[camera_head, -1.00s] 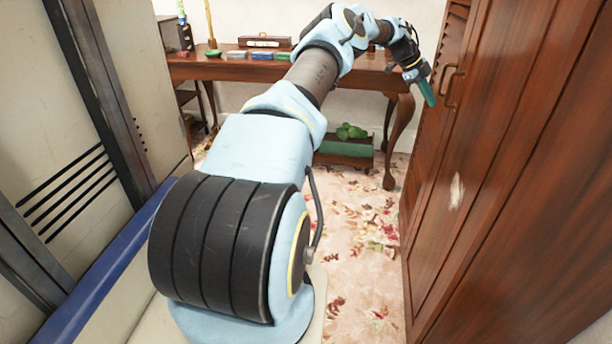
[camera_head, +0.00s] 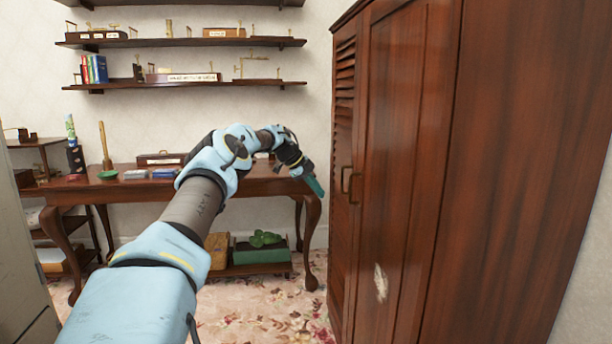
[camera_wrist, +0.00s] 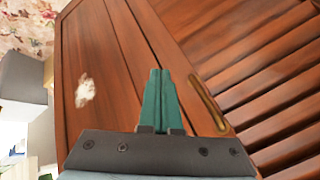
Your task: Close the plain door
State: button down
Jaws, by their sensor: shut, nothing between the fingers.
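The plain door (camera_head: 400,170) is a reddish-brown wooden panel on the wardrobe at the right, with a pale worn patch low on it. It fills the left of the wrist view (camera_wrist: 110,60). The louvred door (camera_head: 343,110) stands to its left, and shows at the right of the wrist view (camera_wrist: 265,80). Two brass handles (camera_head: 354,186) sit near where the doors meet. My gripper (camera_head: 317,189) is shut and empty, left of the handles and apart from them. Its teal fingers (camera_wrist: 160,75) point toward the doors. I cannot tell whether the plain door is fully flush.
A wooden desk (camera_head: 260,190) with small items stands behind my arm. Wall shelves (camera_head: 180,42) hang above it. A green box (camera_head: 262,252) sits on a low shelf under the desk. Floral carpet (camera_head: 265,312) lies clear before the wardrobe.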

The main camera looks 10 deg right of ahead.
notch_tip(320, 180, up, 6)
jog(key=w+a+p, duration=0.2)
jog(key=a+p, duration=0.1)
jog(key=p, duration=0.4)
jog(key=shift+w+f+p, duration=0.25)
jog(key=shift+p, duration=0.15)
jog(key=s+r+n+y, duration=0.35)
jog(key=s+n, duration=0.25)
jog(key=s, duration=0.3)
jog(key=s+a+f+n+y, duration=0.1)
jog(key=s+a+n+y, duration=0.1)
jog(key=s+a+n, duration=0.7)
jog(key=s+a+f+n+t+y, duration=0.1)
jog(key=s+a+f+n, duration=0.1)
jog(key=s+a+n, duration=0.8)
jog(key=s+a, duration=0.4)
jog(key=s, duration=0.4)
jog(key=s+a, duration=0.5)
jog(key=s, duration=0.3)
jog(key=shift+s+a+f+y, duration=0.25)
jog(key=shift+s+f+y, duration=0.05)
jog(key=shift+y, duration=0.05)
